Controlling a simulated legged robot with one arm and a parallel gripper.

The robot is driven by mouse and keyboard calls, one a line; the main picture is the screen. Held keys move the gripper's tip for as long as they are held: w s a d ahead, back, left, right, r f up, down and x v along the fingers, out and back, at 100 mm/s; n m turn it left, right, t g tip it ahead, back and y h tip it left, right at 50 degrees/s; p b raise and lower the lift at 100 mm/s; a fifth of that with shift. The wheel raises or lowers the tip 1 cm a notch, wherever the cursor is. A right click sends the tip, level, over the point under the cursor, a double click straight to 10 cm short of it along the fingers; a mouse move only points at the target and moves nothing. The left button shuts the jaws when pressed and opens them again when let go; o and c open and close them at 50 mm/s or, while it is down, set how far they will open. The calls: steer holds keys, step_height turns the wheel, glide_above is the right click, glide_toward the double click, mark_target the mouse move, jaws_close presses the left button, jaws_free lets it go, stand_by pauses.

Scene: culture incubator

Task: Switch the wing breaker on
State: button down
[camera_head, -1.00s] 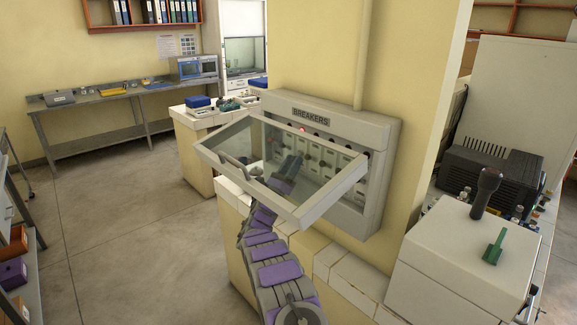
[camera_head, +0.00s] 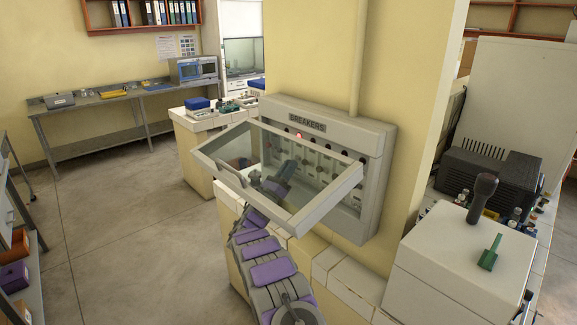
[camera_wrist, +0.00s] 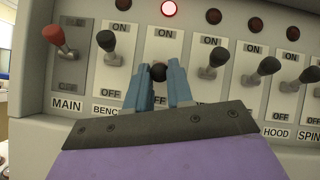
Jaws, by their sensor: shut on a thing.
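The breaker panel (camera_head: 315,125) hangs on the yellow wall, its clear framed cover (camera_head: 325,208) swung up and outward. In the wrist view my gripper (camera_wrist: 158,78) has its two blue fingers around the black knob (camera_wrist: 158,72) of the third lever from the left. That knob sits between its ON and OFF marks, lower than the neighbouring knobs. A red lamp (camera_wrist: 169,8) glows above it. My gripper hides this lever's name label, so I cannot read whether it is the wing breaker. In the head view my gripper (camera_head: 286,170) shows through the cover.
The red-knobbed MAIN lever (camera_wrist: 53,34) and the BENCH lever (camera_wrist: 106,41) stand to the left. A white cabinet (camera_head: 450,255) stands at right.

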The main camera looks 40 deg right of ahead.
steer(key=y+p, duration=0.1)
steer(key=p, duration=0.1)
steer(key=r+y+p, duration=0.1)
steer(key=y+p, duration=0.1)
steer(key=shift+a+r+g, duration=0.3)
steer(key=shift+f, duration=0.1)
steer(key=c, duration=1.2)
jaws_free()
steer(key=shift+w+d+f, duration=0.2)
steer(key=shift+w, duration=0.05)
steer(key=shift+o, duration=1)
steer(key=shift+s+d, duration=0.15)
steer(key=p+v, duration=0.2)
steer(key=v, duration=1.5)
steer(key=shift+a, duration=0.2)
